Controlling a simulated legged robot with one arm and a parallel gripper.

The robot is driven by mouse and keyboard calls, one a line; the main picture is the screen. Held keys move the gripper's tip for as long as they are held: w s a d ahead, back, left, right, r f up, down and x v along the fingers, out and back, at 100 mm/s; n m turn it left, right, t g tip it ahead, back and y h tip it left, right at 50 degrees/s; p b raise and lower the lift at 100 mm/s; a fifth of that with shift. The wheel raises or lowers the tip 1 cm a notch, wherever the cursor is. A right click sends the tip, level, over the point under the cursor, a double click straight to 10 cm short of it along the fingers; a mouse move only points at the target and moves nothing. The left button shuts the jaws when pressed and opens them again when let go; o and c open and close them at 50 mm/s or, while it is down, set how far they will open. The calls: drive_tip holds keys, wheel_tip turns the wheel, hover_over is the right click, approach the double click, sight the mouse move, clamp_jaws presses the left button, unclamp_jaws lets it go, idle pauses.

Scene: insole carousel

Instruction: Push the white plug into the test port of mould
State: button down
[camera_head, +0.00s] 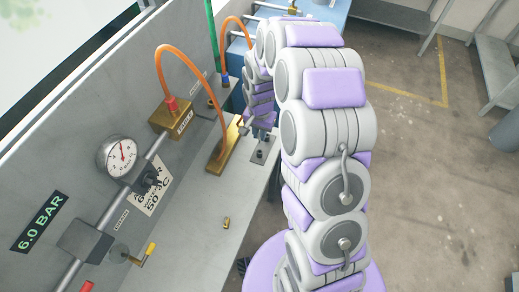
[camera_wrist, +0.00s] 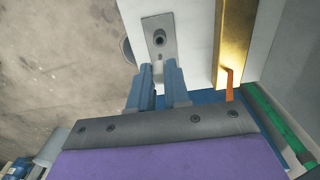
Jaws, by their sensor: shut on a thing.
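My gripper (camera_wrist: 160,88) shows in the wrist view, with two blue-grey fingers set close together around a narrow gap. It is shut on a small pale thing, taken as the white plug, which is mostly hidden between the fingers. Beyond the fingertips lies a grey metal plate (camera_wrist: 162,22) with a dark round hole (camera_wrist: 159,40), apart from the fingers in the picture. I cannot tell for certain that this hole is the mould's test port. In the head view my gripper (camera_head: 246,126) is small and partly hidden, close to the grey plate (camera_head: 258,158) on the bench.
A long brass bar (camera_wrist: 233,45) lies right of the plate in the wrist view. Orange hoses (camera_head: 187,62) run to a brass block (camera_head: 171,117). A gauge (camera_head: 118,155) and a pipe are at the left. A small brass piece (camera_head: 226,223) is on the pale bench.

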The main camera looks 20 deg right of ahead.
drive_tip(key=shift+r+p, duration=0.55)
drive_tip(key=shift+r, duration=1.55)
